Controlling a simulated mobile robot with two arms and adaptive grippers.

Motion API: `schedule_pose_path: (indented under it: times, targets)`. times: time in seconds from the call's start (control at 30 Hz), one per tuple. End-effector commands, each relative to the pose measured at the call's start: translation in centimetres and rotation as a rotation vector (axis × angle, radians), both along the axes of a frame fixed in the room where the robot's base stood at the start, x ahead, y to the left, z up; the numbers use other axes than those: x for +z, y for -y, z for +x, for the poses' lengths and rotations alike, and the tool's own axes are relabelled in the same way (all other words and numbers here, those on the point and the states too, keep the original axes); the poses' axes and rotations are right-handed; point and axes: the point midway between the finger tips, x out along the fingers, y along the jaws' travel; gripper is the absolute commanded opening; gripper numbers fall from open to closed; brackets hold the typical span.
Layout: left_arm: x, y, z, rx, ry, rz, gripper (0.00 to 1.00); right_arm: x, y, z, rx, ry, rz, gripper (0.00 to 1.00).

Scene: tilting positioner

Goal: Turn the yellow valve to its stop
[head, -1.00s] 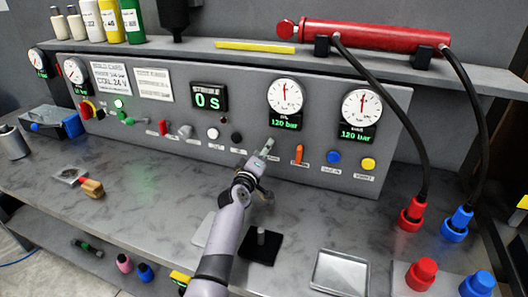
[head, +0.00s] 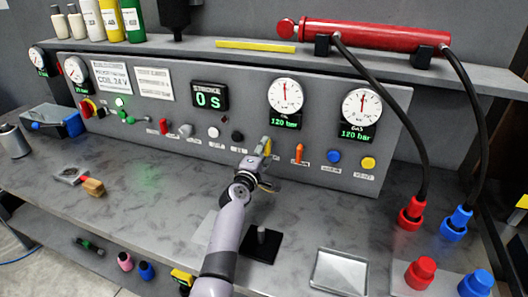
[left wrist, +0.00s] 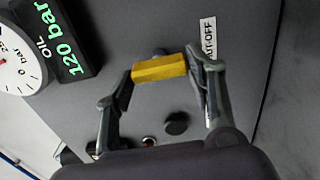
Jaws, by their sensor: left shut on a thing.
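The yellow valve handle (left wrist: 159,69) sits on the grey panel beside a label ending in "UT-OFF". In the left wrist view it lies between the two fingertips of my left gripper (left wrist: 164,78), which is shut on it. In the head view the left gripper (head: 258,160) is at the panel below the oil gauge, and a bit of the yellow handle (head: 267,149) shows at its tip. The gripper hides the rest of the handle. My right gripper is not in view.
The oil gauge (head: 286,95) and gas gauge (head: 361,107) both read 120 bar. An orange lever (head: 299,153), a blue knob (head: 334,157) and a yellow knob (head: 368,163) are to the right. A black stand (head: 262,247) and metal tray (head: 340,270) are on the bench.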

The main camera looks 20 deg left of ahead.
Motion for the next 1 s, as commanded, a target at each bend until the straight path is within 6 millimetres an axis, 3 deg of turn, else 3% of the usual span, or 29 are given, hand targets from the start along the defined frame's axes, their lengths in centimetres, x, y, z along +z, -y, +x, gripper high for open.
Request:
schedule_pose_path:
  times: [0.33, 0.37, 0.63, 1.0]
  targets:
    - [-0.15, 0.03, -0.02, -0.001, -0.002, -0.009, 0.22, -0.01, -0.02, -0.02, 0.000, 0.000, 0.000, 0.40]
    - [-0.15, 0.03, -0.02, -0.001, -0.002, -0.009, 0.52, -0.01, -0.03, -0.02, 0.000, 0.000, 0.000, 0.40]
    - [-0.07, 0.03, -0.01, 0.000, -0.001, -0.006, 0.70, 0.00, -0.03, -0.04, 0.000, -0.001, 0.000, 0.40]
    - [-0.04, -0.01, 0.00, 0.000, 0.001, 0.024, 0.70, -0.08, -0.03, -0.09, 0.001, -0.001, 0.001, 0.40]
